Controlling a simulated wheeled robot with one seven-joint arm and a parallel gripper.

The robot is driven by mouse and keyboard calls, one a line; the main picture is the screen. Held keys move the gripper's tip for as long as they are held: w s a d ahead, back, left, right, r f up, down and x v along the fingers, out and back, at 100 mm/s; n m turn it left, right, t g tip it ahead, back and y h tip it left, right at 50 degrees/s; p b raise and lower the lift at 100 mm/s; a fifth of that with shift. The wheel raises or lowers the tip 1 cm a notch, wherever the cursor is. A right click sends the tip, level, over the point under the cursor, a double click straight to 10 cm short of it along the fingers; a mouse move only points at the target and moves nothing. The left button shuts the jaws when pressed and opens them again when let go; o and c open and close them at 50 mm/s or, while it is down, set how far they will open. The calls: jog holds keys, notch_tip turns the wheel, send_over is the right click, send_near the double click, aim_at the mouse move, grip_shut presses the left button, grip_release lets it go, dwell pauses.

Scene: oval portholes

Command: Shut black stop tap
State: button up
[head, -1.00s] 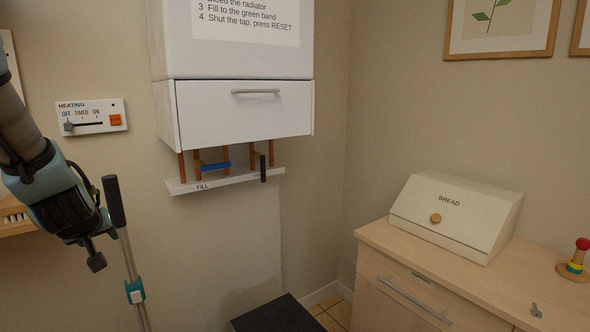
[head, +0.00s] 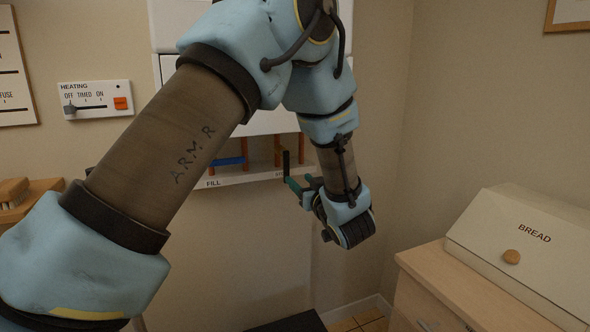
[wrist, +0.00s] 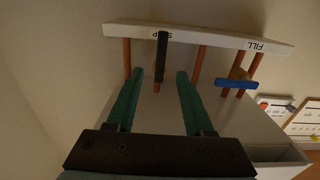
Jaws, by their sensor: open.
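The black stop tap (head: 286,161) is a slim black lever under the white boiler, at the right end of the pipe rail. It stands upright, in line with the copper pipes. In the wrist view, which is upside down, the black lever (wrist: 162,50) crosses the rail beside the partly covered "STOP" label. My gripper (head: 298,184) has green fingers, close to the lever's lower end. In the wrist view my gripper (wrist: 158,75) is open, with the lever's end between its fingertips and a gap on each side.
A blue tap lever (head: 229,161) lies level above the "FILL" label on the white rail (head: 240,178). Several copper pipes (wrist: 199,66) run beside the fingers. A bread box (head: 520,240) sits on a wooden cabinet (head: 440,285) at the right. A heating switch panel (head: 95,98) is on the left wall.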

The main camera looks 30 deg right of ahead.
aim_at(287, 169)
jog(key=w, duration=0.2)
jog(key=w+p, duration=0.1)
jog(key=w, duration=0.2)
jog(key=w+p, duration=0.1)
jog(key=w, duration=0.1)
jog(key=shift+w+d, duration=0.35)
jog(key=shift+w, duration=0.05)
grip_shut()
dwell(1.0)
